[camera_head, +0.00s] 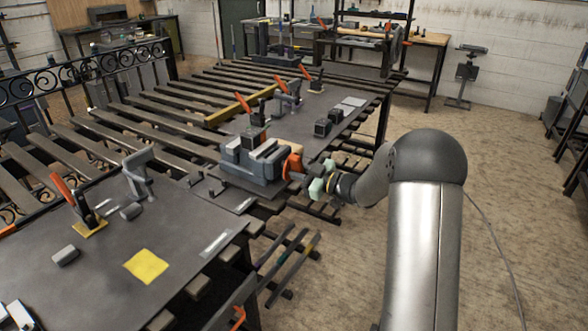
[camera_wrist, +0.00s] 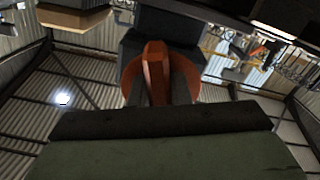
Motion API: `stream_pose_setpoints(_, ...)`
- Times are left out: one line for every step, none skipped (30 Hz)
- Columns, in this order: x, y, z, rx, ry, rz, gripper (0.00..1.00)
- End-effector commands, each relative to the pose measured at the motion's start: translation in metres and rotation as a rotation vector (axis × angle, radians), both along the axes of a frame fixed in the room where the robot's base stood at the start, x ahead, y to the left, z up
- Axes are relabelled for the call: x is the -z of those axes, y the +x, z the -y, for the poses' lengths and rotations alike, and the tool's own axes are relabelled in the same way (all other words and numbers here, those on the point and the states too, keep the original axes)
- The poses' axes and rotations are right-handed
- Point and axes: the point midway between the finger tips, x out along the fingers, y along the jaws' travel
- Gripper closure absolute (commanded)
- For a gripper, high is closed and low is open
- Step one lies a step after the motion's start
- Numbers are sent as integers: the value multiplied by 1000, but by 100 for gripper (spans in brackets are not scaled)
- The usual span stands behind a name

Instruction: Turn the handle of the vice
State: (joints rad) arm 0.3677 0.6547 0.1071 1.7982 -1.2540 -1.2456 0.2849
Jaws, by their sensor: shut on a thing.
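The vice (camera_head: 256,158) is a grey block-shaped body on the slatted bench in the head view. Its handle (camera_head: 292,164) is orange-red with a dark bar, on the vice's right end. In the wrist view the orange handle (camera_wrist: 156,75) stands in the centre, with an orange disc behind it. My gripper (camera_head: 308,184) reaches in from the right, with pale green parts near its end, and meets the handle. It is shut on the handle. The fingertips are small in the head view, and the exact contact is partly hidden.
A dark plate (camera_head: 125,265) at front left carries clamps, small blocks and a yellow square (camera_head: 147,266). Orange-handled clamps (camera_head: 289,92) and dark blocks (camera_head: 330,122) stand behind the vice. Bars jut out below the bench edge.

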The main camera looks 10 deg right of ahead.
Motion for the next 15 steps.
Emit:
stream_pose_setpoints(4,-1,3,2,-2,-7,100)
stream_pose_setpoints(4,-1,3,2,-2,-7,100)
stream_pose_setpoints(4,-1,3,2,-2,-7,100)
stream_pose_setpoints(4,-1,3,3,-4,-7,100)
stream_pose_setpoints(4,-1,3,3,-4,-7,100)
stream_pose_setpoints(4,-1,3,3,-4,-7,100)
stream_pose_setpoints(4,-1,3,3,-4,-7,81)
stream_pose_setpoints(4,-1,3,3,-4,-7,73)
stream_pose_setpoints(4,-1,2,2,-3,-7,62)
stream_pose_setpoints(4,-1,2,2,-4,-6,62)
stream_pose_setpoints(3,-1,2,2,-3,-5,62)
stream_pose_setpoints(3,-1,2,2,-3,-4,62)
stream_pose_setpoints(3,-1,2,2,-3,-4,62)
stream_pose_setpoints(2,-1,1,1,-3,-3,62)
stream_pose_setpoints(2,-1,1,1,-3,-3,62)
